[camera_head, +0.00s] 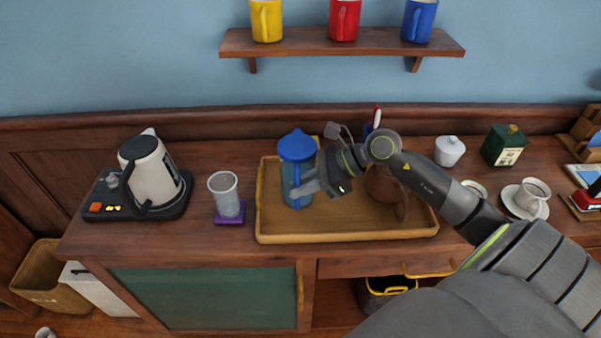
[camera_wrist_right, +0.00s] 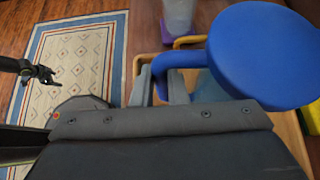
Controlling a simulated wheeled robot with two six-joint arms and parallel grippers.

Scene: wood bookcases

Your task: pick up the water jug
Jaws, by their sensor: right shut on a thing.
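The water jug (camera_head: 296,150) has a blue lid and a see-through blue body. It is upright at the left end of the wooden tray (camera_head: 345,237); I cannot tell if its base touches the tray. My right gripper (camera_head: 308,187) reaches in from the right and is shut on the jug. In the right wrist view the round blue lid (camera_wrist_right: 262,52) fills the upper right, and the blue handle is between the fingers of my right gripper (camera_wrist_right: 163,85). My left gripper (camera_wrist_right: 40,73) shows small and dark at the left of that view, empty, above the rug.
A kettle (camera_head: 150,170) on its base and a glass (camera_head: 224,193) on a purple coaster stand left of the tray. A brown pot (camera_head: 385,188) sits in the tray behind my right arm. A white jar (camera_head: 449,151), green box (camera_head: 504,145) and cup (camera_head: 532,193) stand right.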

